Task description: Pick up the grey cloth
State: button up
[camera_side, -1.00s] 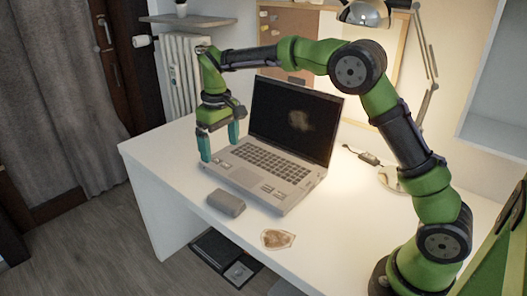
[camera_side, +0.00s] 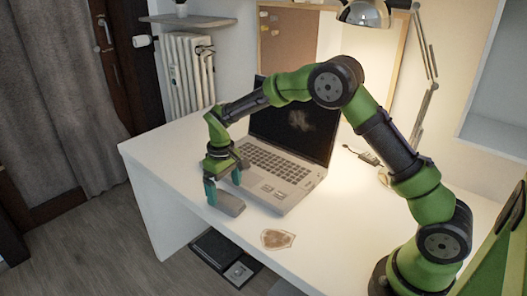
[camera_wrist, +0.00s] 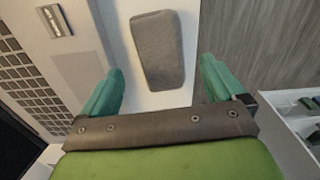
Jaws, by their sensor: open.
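The grey cloth is a small folded rounded block (camera_side: 229,204) lying on the white desk in front of the laptop, near the desk's front edge. In the wrist view the grey cloth (camera_wrist: 158,48) lies ahead of the fingertips, between their lines, and nothing covers it there. My gripper (camera_side: 223,185) is low over the desk at the cloth's left end in the side view; one teal finger overlaps part of the cloth. In the wrist view my gripper (camera_wrist: 160,80) has its two teal fingers wide apart with nothing held between them.
An open laptop (camera_side: 270,178) stands right behind the cloth, close to the fingers. A brown patterned flat piece (camera_side: 278,239) lies at the desk's front edge. A lamp (camera_side: 364,13) hangs over the back. The white desk (camera_side: 165,160) is clear at left.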

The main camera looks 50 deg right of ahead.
aim_at(226, 199)
jog(key=shift+f, duration=1.5)
jog(key=shift+c, duration=0.4)
jog(key=c, duration=1.1)
jog(key=shift+o, duration=0.2)
jog(key=shift+r, duration=0.15)
jog(key=shift+r, duration=0.6)
notch_tip(226, 199, up, 2)
jog(key=shift+r, duration=0.25)
jog(key=s, duration=0.5)
jog(key=s+d, duration=0.1)
jog(key=s, duration=0.4)
jog(key=s+r, duration=0.1)
jog(key=s, duration=0.5)
jog(key=shift+d, duration=0.25)
